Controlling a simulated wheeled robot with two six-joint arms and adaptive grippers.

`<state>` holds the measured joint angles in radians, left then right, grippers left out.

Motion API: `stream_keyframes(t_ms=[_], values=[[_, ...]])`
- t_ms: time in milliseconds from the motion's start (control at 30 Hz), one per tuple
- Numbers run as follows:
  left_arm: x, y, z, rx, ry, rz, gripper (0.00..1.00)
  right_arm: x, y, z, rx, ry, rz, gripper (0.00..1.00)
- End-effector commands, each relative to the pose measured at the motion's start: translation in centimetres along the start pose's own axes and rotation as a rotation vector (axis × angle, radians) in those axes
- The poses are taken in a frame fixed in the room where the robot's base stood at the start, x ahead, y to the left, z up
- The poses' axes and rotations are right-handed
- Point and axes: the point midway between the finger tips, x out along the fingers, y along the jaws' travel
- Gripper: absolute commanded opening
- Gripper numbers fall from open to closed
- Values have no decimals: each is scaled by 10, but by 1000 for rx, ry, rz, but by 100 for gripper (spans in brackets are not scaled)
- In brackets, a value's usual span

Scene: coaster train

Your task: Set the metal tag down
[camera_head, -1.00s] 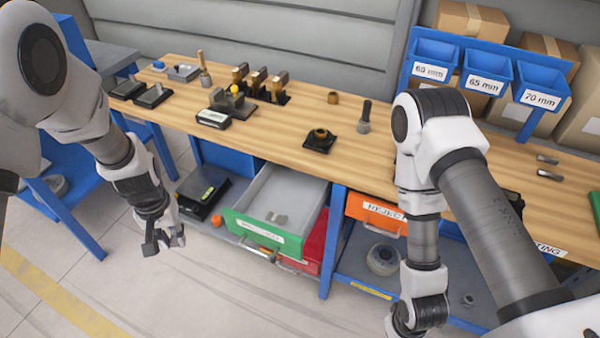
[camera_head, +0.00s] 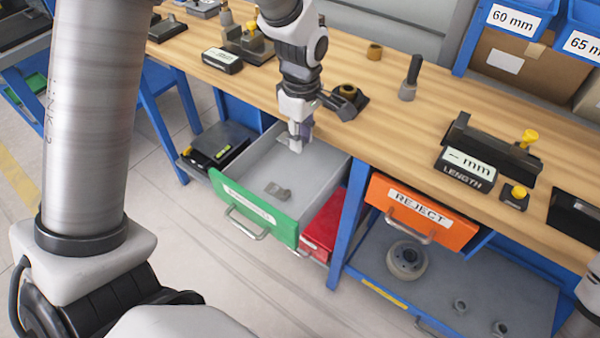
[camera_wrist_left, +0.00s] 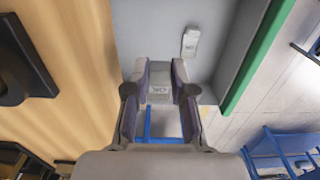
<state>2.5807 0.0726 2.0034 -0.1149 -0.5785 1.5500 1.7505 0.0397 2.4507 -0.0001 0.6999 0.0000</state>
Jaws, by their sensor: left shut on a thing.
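My left gripper (camera_head: 300,138) is over the back part of the open green-fronted drawer (camera_head: 255,205). It is shut on a small grey metal tag (camera_wrist_left: 159,91), which shows between its fingertips in the left wrist view with "OK" on it. The gap between the held tag and the drawer floor is hard to judge. Another grey metal tag (camera_head: 278,191) lies on the drawer floor nearer the front; it also shows in the left wrist view (camera_wrist_left: 190,41). My right gripper is not in view.
The wooden bench top (camera_head: 400,120) is above and behind the drawer. A black base with a brass ring (camera_head: 347,91) stands near its edge, close to my left arm. An orange REJECT drawer (camera_head: 420,212) is at the right, and a red drawer (camera_head: 324,225) is beside the green one.

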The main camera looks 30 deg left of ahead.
Motion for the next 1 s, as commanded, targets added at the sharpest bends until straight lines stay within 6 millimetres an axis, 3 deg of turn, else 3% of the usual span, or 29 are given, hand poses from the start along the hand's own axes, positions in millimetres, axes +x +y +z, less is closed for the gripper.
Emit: stream_keyframes(t_ms=[33,200,533,900,933,1000], values=[[20,-1,0,1,-1,-6,0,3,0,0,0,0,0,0],[66,-1,0,2,-1,-3,0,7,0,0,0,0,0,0],[115,0,0,3,0,-2,0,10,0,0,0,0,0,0],[123,0,0,2,0,1,0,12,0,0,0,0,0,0],[123,0,0,2,0,1,27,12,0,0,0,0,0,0],[122,0,0,2,0,1,49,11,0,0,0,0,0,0]])
